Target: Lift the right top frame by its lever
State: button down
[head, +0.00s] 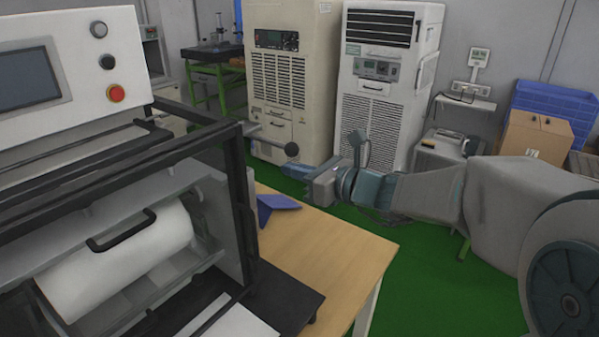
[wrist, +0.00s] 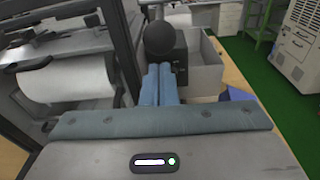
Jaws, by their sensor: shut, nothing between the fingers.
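The machine's black top frame (head: 245,205) stands at the left in the head view, with an open front. Its lever is a grey rod ending in a black ball knob (head: 291,149), sticking out to the right from the frame's upper corner. My gripper (head: 308,178) is just right of and below the knob. In the wrist view the two blue-grey fingers (wrist: 159,70) lie together, shut and empty. The knob (wrist: 159,38) shows directly beyond their tips and hides part of the lever behind it. I cannot tell whether the tips touch it.
A white roll (head: 120,250) with a black handle sits inside the machine. A wooden table (head: 335,245) carries a blue angular object (head: 275,203) below my gripper. Two tall cabinets (head: 385,90) stand behind. Green floor (head: 440,280) is open to the right.

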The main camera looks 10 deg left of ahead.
jog(key=f+b+v, duration=0.1)
jog(key=v, duration=0.8)
jog(key=shift+d+f+b, duration=0.3)
jog(key=shift+d+b, duration=0.1)
jog(key=shift+d, duration=0.05)
jog(key=shift+s, duration=0.15)
jog(key=s+d+f+n+g+h, duration=0.3)
jog(key=s+f+n+g+h, duration=0.25)
jog(key=s+f+n, duration=0.6)
jog(key=s+d+f+n+h, duration=0.2)
jog(key=d+n+h, duration=0.2)
jog(key=d+n, duration=0.1)
jog(key=s+d+f+n+h, duration=0.3)
jog(key=d+n+h, duration=0.2)
jog(key=d+n, duration=0.1)
jog(key=shift+d+n+t, duration=0.35)
jog(key=shift+n, duration=0.4)
